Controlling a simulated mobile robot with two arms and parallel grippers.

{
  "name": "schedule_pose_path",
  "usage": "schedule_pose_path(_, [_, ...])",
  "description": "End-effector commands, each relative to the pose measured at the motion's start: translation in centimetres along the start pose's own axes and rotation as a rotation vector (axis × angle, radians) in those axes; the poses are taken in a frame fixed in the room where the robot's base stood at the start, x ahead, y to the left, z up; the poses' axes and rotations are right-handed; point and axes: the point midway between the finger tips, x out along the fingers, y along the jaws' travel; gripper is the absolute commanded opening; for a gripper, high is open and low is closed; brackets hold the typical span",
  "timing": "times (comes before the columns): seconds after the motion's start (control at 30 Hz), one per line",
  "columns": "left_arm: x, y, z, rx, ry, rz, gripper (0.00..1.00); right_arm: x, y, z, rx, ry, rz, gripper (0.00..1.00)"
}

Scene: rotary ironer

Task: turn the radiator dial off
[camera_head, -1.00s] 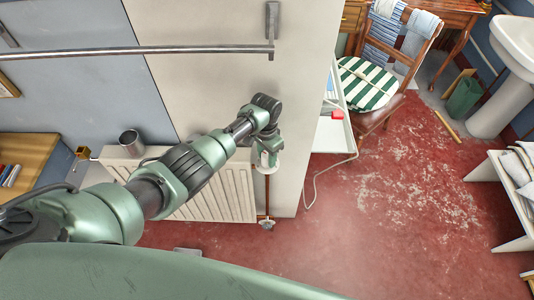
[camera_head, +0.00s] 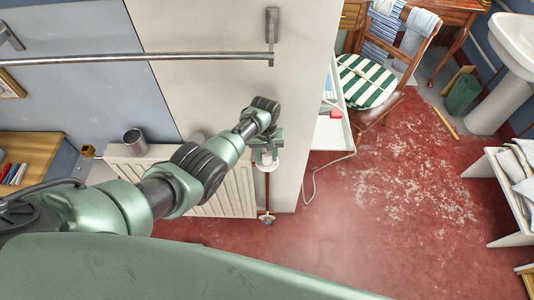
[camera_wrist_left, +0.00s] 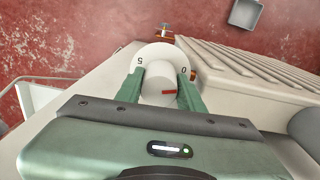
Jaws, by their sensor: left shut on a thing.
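The white radiator (camera_head: 232,192) stands against the wall. Its dial, a round white knob (camera_wrist_left: 157,84) with a red mark, shows in the left wrist view. The dial's pale ring carries a 5 at the left and a 0 at the right. The red mark lies right of the knob's middle, pointing toward the right-hand finger, below the 0. My left gripper (camera_wrist_left: 160,92) has its green fingers shut on the knob, one on each side. In the head view my left gripper (camera_head: 266,150) is at the radiator's right end, over the white dial (camera_head: 268,167). My right gripper is not in view.
A metal cup (camera_head: 135,141) stands by the radiator's top left. A metal rail (camera_head: 150,57) runs along the wall above. A pipe (camera_head: 267,195) drops below the dial. A chair (camera_head: 372,80) and a sink (camera_head: 515,50) are to the right. The red floor (camera_head: 390,210) between is mostly open.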

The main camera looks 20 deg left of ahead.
Motion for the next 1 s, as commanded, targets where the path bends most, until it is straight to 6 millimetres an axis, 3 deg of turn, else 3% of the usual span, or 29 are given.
schedule_pose_path(0.77, [-0.18,0.13,-0.21,-0.108,0.008,0.003,0.00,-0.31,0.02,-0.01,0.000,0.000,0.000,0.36])
schedule_pose_path(0.8, [-0.18,0.13,-0.21,-0.108,0.008,0.003,0.43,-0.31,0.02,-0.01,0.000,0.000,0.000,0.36])
schedule_pose_path(0.87, [-0.18,0.12,-0.20,-0.108,0.008,0.003,0.60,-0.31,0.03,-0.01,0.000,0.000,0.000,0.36])
schedule_pose_path(1.0, [-0.11,0.07,-0.13,-0.107,0.006,0.002,0.60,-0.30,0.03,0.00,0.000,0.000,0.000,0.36])
